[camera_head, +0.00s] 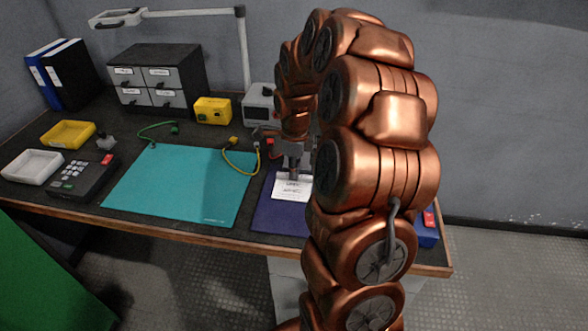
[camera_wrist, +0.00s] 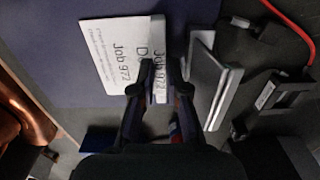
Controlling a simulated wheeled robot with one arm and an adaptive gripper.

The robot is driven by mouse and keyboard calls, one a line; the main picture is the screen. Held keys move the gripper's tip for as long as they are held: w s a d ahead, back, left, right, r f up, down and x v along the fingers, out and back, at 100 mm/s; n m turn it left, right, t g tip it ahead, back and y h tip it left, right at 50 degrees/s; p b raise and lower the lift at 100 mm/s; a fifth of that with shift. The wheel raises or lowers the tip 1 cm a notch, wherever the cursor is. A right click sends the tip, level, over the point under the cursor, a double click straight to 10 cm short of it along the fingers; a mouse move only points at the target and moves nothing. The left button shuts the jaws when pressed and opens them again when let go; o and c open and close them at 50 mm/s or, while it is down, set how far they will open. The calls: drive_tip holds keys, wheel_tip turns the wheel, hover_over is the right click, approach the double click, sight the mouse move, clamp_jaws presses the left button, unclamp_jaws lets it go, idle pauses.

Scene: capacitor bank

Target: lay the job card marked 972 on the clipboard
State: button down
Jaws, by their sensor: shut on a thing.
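The white job card (camera_wrist: 108,58), printed "Job 972", shows in the wrist view beside my fingertips. An upright tab, also printed "Job 972", stands between the fingers. My gripper (camera_wrist: 159,86) is shut on this tab. In the head view my gripper (camera_head: 293,168) points down at the card (camera_head: 291,190), which lies flat over a dark purple board or mat (camera_head: 277,218). I cannot tell whether the card touches it. The purple surface (camera_wrist: 50,48) also shows in the wrist view. I cannot make out for sure which thing is the clipboard; my arm hides part of that area.
A grey piece with a bright edge (camera_wrist: 222,88) and a dark connector with a red cable (camera_wrist: 290,20) lie right of the fingers. A teal mat (camera_head: 180,185) lies left. Drawers (camera_head: 158,82), a yellow box (camera_head: 212,110) and a lamp stand behind.

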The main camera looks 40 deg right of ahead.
drive_tip(key=c, duration=1.1)
unclamp_jaws()
wheel_tip(320, 180, up, 12)
